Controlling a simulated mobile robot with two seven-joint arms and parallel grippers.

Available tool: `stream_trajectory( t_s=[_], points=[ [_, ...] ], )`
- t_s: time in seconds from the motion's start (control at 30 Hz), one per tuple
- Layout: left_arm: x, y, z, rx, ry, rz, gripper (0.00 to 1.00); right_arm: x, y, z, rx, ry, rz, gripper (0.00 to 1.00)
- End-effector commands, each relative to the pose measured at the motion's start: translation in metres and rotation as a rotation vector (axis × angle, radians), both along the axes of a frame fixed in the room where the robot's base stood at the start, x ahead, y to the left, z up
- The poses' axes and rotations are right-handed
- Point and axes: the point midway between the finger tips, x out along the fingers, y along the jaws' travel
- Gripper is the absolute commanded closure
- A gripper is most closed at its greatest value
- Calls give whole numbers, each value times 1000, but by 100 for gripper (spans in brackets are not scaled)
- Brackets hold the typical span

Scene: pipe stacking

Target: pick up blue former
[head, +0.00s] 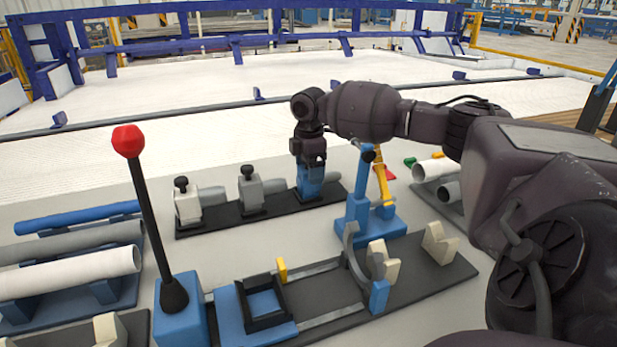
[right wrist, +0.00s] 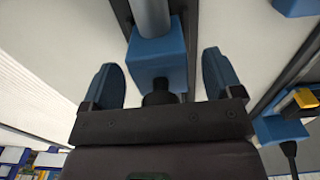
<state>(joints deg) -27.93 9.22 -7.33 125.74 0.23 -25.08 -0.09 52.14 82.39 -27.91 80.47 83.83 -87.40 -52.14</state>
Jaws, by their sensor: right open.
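The blue former (head: 310,184) stands at the right end of a black base plate, in line with two grey-white formers. In the right wrist view the blue former (right wrist: 157,62) shows as a blue block with a dark knob, between the two fingers. My right gripper (head: 312,162) points down right above the blue former and hides its top. In the right wrist view my right gripper (right wrist: 160,82) is open, with a gap between each finger and the block. My left gripper is not in view.
A white former (head: 188,206) and a grey former (head: 250,192) stand left on the same plate. A blue stand (head: 358,208) with a yellow lever is close in front on the right. A red-topped lever (head: 150,220) rises at left, beside racked pipes (head: 70,275).

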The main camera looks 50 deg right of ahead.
Motion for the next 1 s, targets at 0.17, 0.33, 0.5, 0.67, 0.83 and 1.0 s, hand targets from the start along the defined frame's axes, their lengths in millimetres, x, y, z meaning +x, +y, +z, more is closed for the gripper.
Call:
stream_trajectory(
  t_s=[0.17,0.33,0.5,0.67,0.83,1.0],
  points=[
    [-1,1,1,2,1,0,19,0,0,2,0,-2,0,27],
    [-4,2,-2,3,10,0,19,0,0,2,0,-1,0,53],
    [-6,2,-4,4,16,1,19,0,0,1,0,-1,0,79],
    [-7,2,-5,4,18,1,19,0,0,2,-1,-3,0,86],
    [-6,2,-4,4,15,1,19,0,0,5,0,-4,0,86],
    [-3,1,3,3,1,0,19,1,0,24,1,-9,0,86]
  ],
)
